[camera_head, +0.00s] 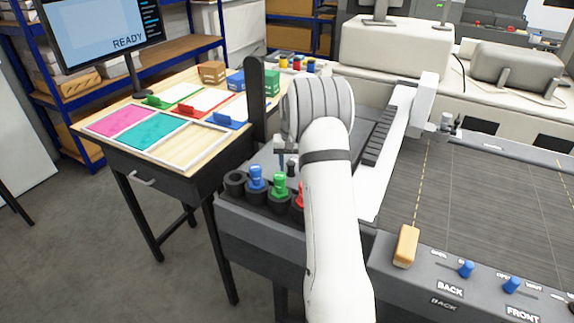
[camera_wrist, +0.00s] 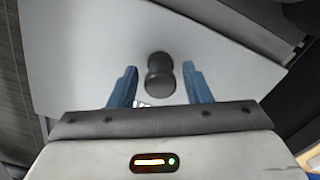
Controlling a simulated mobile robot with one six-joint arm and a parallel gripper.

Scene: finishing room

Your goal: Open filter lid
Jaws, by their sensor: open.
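A black rounded knob (camera_wrist: 160,72) stands on a flat light grey panel (camera_wrist: 85,50) in the wrist view. The panel looks like the filter lid and appears to lie flat. My gripper (camera_wrist: 159,68) is open, with one blue finger on each side of the knob and a visible gap to it on both sides. I cannot tell how far above the panel the fingertips are. In the head view my gripper (camera_head: 284,158) is mostly hidden behind my white arm, which also covers the area around the knob.
Blue (camera_head: 256,178), green (camera_head: 279,187) and red handled tools stand in black holders close to my gripper. A dark upright post (camera_head: 256,98) rises behind. A wooden table (camera_head: 190,88) with coloured trays is left; the wide machine bed (camera_head: 490,200) and an orange block (camera_head: 405,246) are right.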

